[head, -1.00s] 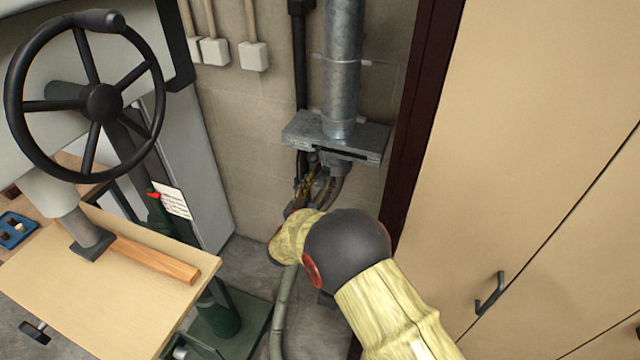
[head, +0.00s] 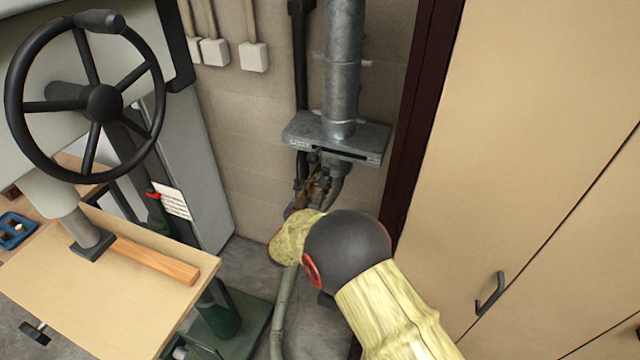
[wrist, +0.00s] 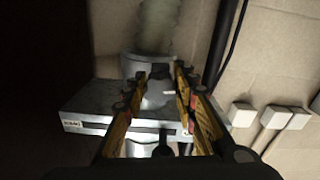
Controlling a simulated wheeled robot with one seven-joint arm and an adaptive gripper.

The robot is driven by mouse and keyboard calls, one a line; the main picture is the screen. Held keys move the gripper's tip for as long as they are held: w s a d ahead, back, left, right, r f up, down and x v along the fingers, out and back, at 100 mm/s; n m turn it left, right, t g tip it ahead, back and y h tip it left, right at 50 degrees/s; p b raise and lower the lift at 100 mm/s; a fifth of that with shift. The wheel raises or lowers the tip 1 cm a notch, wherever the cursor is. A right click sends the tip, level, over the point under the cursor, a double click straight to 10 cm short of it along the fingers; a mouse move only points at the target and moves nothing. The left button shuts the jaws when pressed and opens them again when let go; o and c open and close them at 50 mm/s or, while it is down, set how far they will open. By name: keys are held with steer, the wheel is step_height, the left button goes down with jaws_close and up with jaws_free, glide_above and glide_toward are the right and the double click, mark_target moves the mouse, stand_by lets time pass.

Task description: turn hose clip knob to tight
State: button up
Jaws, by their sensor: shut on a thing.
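The hose clip sits under a grey metal box (head: 355,140) at the foot of a galvanised duct (head: 342,60). In the wrist view a pale collar (wrist: 130,63) lies around the hose (wrist: 158,25) just beyond the fingertips. My gripper (wrist: 161,75) has yellow-and-black fingers on either side of a small dark piece (wrist: 158,71), which appears to be the clip's knob. My gripper is shut on it. In the head view my gripper (head: 318,188) is just below the box, partly behind my wrist, and the knob cannot be made out there.
A dark upright pipe (head: 302,80) and switch boxes (head: 253,57) are on the wall to the left. Tan cabinet doors (head: 530,150) stand close on the right. A machine with a black handwheel (head: 103,103) and a wooden table (head: 100,290) fills the left.

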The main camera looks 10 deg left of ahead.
steer(key=shift+m+b, duration=0.3)
steer(key=m+b, duration=0.4)
steer(key=shift+a+f+m, duration=0.1)
steer(key=shift+f+m, duration=0.1)
steer(key=shift+m, duration=0.1)
steer(key=m+b, duration=0.4)
steer(key=m, duration=0.1)
steer(key=shift+b, duration=0.35)
steer(key=m+b, duration=0.5)
steer(key=shift+a+r+m, duration=0.1)
steer(key=shift+m, duration=0.2)
steer(key=shift+r+m+b, duration=0.15)
steer(key=shift+m+b, duration=0.45)
steer(key=shift+m, duration=1.2)
steer(key=o, duration=1.1)
steer(key=shift+c, duration=0.2)
steer(key=shift+o, duration=0.5)
steer(key=shift+r, duration=0.1)
